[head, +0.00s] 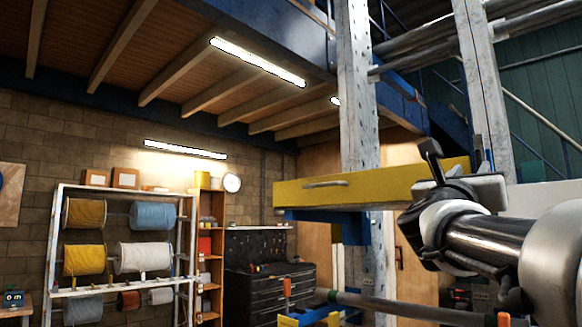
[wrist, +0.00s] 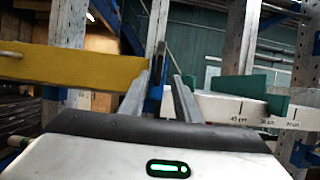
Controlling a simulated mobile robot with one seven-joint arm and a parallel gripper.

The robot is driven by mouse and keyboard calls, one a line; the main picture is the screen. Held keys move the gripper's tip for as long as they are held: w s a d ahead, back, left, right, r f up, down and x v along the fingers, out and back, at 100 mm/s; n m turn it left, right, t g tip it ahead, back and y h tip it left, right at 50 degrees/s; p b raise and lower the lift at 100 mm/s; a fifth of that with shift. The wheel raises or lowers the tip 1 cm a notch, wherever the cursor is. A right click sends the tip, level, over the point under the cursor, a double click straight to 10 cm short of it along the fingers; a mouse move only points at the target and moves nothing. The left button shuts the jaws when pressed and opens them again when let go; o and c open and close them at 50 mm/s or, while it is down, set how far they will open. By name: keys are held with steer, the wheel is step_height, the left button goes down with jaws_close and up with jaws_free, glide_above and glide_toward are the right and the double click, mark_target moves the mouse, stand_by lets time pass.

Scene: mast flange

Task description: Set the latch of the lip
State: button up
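A long yellow lip (head: 370,184) with a pale handle on its face runs level across the grey upright post; it also shows at the left in the wrist view (wrist: 75,65). A dark lever, which looks like the latch (head: 432,155), stands up at the lip's right end. In the wrist view a dark upright piece (wrist: 160,52) shows beyond my fingertips, probably the same lever. My gripper (wrist: 160,85) has its two grey fingers apart, with nothing visibly held. Whether the lever lies between the fingertips or just beyond them I cannot tell. My wrist hides part of the lip's right end.
A pale marked rail (wrist: 235,108) with teal blocks lies right of my fingers in the wrist view. Grey posts (head: 357,90) stand close by. A horizontal bar (head: 410,307) runs below the lip. A spool rack (head: 120,240) and dark tool chest (head: 268,290) stand farther back.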

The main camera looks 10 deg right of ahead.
mark_target(478, 159)
steer(key=p+x, duration=0.2)
steer(key=x, duration=0.8)
steer(key=shift+w+d+r, duration=0.1)
steer(key=shift+w+d, duration=0.15)
jaws_close()
